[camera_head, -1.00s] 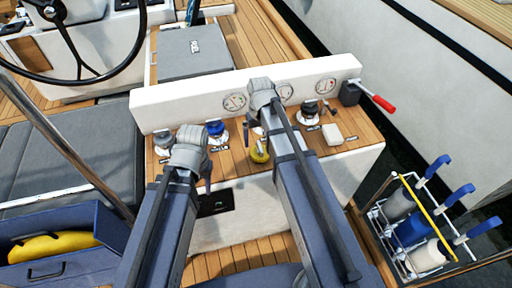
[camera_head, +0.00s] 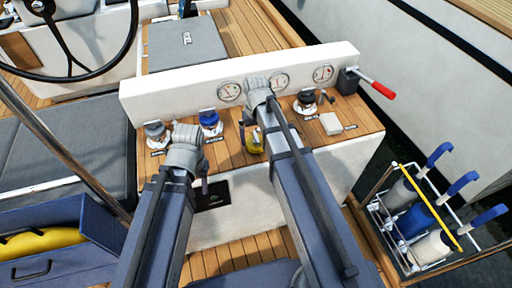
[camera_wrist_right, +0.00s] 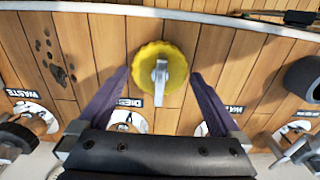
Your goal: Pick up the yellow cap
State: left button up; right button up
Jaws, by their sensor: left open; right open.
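The yellow cap (camera_head: 254,143) is on the wooden top of the console in the head view, partly hidden by my right arm. In the right wrist view the yellow cap (camera_wrist_right: 174,57) is round and ribbed, with a grey grip across its top. My right gripper (camera_wrist_right: 160,78) is open, with one dark finger on each side of the cap and visible gaps; it does not hold it. Its height above the wood is hard to tell. My left gripper (camera_head: 204,186) is in front of the console, apart from the cap; its jaws are largely hidden by its wrist.
A blue cap (camera_head: 209,121) and dark caps (camera_head: 155,131) (camera_head: 306,102) stand on the same top. A white gauge panel (camera_head: 200,93) rises behind. A red-handled lever (camera_head: 378,88) is at the right end. A winch-handle rack (camera_head: 412,218) stands lower right.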

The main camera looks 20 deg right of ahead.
notch_tip(320, 180, down, 3)
jog(key=shift+f+b, duration=0.1)
jog(key=shift+b, duration=0.9)
pick_arm(q)
notch_tip(320, 180, down, 3)
jog(key=shift+r, duration=0.1)
pick_arm(e)
jog(key=shift+r, duration=0.2)
jog(key=shift+c, duration=0.2)
jog(key=c, duration=1.2)
jog(key=shift+o, duration=0.2)
notch_tip(320, 180, up, 13)
jog(key=p, duration=1.3)
pick_arm(q)
notch_tip(320, 180, up, 13)
